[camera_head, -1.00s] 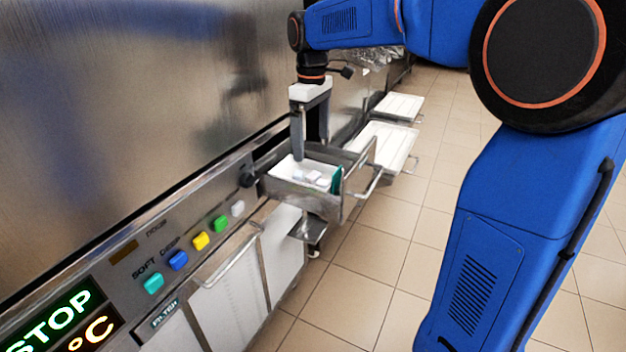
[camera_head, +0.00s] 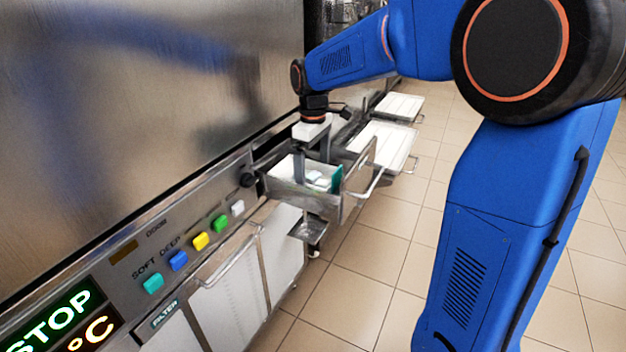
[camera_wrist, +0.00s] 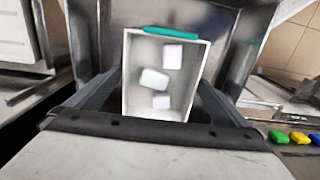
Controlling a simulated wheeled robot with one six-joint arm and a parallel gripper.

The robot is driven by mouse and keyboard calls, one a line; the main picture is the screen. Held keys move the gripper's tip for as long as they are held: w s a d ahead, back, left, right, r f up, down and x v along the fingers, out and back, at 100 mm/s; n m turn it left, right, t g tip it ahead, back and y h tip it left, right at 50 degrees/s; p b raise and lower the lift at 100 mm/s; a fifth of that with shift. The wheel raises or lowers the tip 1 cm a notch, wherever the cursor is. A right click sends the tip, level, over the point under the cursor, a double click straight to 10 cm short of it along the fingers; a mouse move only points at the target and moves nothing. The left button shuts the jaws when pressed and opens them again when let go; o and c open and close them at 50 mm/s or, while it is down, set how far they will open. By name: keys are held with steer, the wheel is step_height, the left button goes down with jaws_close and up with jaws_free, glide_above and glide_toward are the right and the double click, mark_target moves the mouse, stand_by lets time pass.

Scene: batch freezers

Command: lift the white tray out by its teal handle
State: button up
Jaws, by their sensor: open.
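The white tray (camera_head: 284,167) sits inside an open metal drawer on the freezer front. Its teal handle (camera_head: 337,179) is on the side nearer the drawer's outer front. In the wrist view the tray (camera_wrist: 129,85) holds three small white blocks (camera_wrist: 154,79), and the teal handle (camera_wrist: 172,33) runs along its far edge. My gripper (camera_head: 312,168) is open and points down at the drawer, over the tray. In the wrist view its two fingers lie on either side of the tray, short of the handle. Contact between fingers and tray cannot be told.
The metal drawer (camera_head: 290,189) has a bar handle (camera_head: 368,178) at its front. Two white-topped open drawers (camera_head: 385,145) stand farther along. A control panel with coloured buttons (camera_head: 201,241) is at the lower left. The tiled floor (camera_head: 370,260) is clear on the right.

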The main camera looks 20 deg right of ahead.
steer(key=c, duration=0.9)
steer(key=shift+r, duration=0.15)
